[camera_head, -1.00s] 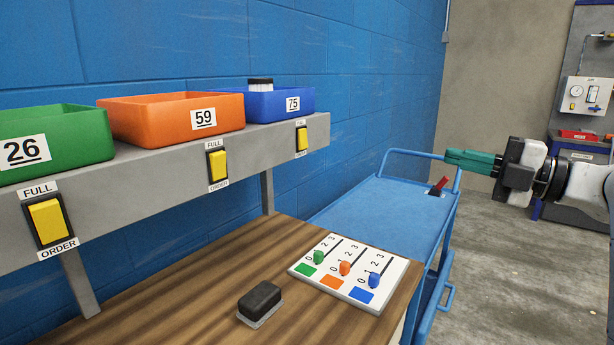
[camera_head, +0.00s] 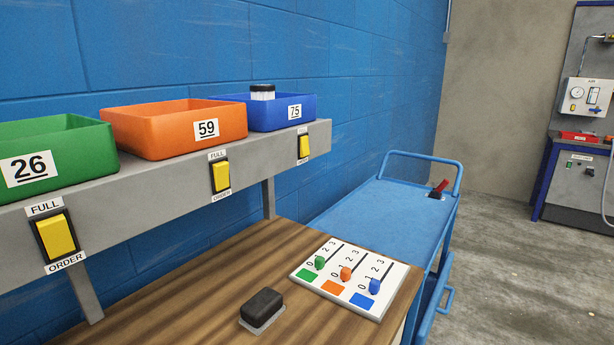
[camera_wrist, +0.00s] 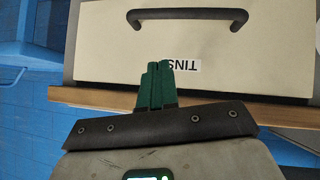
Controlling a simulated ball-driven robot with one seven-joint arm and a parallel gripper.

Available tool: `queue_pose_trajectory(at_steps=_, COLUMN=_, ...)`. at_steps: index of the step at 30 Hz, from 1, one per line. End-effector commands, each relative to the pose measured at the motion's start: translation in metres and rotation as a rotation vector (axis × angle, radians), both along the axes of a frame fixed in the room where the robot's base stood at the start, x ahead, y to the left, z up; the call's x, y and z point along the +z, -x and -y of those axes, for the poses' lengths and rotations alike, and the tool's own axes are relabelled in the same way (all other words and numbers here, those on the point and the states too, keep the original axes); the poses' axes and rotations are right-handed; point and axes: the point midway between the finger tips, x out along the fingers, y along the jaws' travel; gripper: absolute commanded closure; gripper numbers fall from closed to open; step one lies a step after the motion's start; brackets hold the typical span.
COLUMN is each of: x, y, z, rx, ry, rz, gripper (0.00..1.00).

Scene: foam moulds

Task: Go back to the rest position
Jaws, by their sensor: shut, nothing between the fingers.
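My gripper (camera_wrist: 157,84) shows in the wrist view with its two green fingers together and nothing between them. It is in front of a pale drawer or box (camera_wrist: 110,45) with a dark handle and a label reading "TINS", seen upside down. I cannot tell the gap between the fingers and that front. My arm and gripper are not in the head view.
On the shelf stand a green bin 26 (camera_head: 80,145), an orange bin 59 (camera_head: 165,140) and a blue bin 75 (camera_head: 270,122). A slider board (camera_head: 388,299) and a dark block (camera_head: 262,306) lie on the wooden table. A blue cart (camera_head: 385,205) stands behind.

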Motion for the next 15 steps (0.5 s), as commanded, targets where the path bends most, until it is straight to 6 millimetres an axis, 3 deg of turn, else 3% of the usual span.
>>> queue_pose_trajectory(at_steps=1, x=-0.024, y=0.028, z=-0.002, rx=-0.064, ry=-0.005, rz=-0.107, gripper=1.00)
queue_pose_trajectory(at_steps=6, x=-0.082, y=0.118, z=0.007, rx=-0.337, ry=0.010, rz=-0.425, gripper=1.00)
queue_pose_trajectory(at_steps=10, x=-0.108, y=0.191, z=0.022, rx=-0.569, ry=0.054, rz=-0.622, gripper=1.00)
queue_pose_trajectory(at_steps=15, x=-0.118, y=0.265, z=0.042, rx=-0.825, ry=0.120, rz=-0.769, gripper=1.00)
